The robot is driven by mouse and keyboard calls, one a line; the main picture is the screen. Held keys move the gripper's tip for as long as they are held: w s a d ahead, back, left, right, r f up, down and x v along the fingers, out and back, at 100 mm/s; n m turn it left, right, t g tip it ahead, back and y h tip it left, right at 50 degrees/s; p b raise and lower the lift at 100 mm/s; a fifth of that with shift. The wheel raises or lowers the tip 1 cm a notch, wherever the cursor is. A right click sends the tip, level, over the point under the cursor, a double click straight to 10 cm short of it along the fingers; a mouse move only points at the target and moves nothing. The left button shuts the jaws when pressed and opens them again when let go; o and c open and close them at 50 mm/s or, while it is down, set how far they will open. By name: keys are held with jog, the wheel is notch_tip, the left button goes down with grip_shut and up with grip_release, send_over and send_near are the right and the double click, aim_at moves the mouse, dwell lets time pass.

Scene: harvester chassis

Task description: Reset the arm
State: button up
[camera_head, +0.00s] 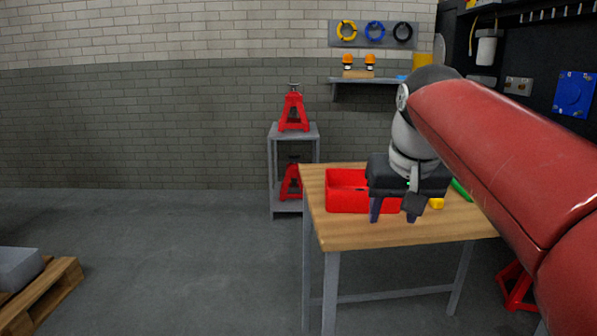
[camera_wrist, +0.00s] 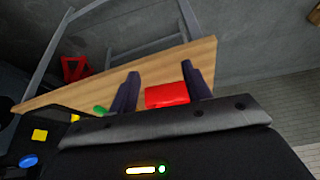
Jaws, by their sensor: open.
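My gripper (camera_head: 395,214) hangs over the wooden table in the head view, its two dark fingers pointing down and spread apart. My red arm comes in from the right side of that view. In the wrist view my gripper (camera_wrist: 160,85) shows its two fingers apart, with nothing clearly held between them. A red bin (camera_head: 347,192) sits on the table (camera_head: 375,236), behind and to the left of my gripper, and is partly hidden by it. The red bin also shows between the fingers in the wrist view (camera_wrist: 167,95).
A yellow item (camera_head: 437,203) and a green item (camera_head: 461,189) lie on the table right of my gripper. A grey stand (camera_head: 273,165) with red jack stands (camera_head: 293,110) is behind the table's left. A wooden pallet (camera_head: 45,297) is at far left. Open floor lies between.

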jog(key=s+f, duration=1.7)
jog(key=f, duration=0.2)
jog(key=shift+s+f+t, duration=0.3)
jog(key=shift+t, duration=0.1)
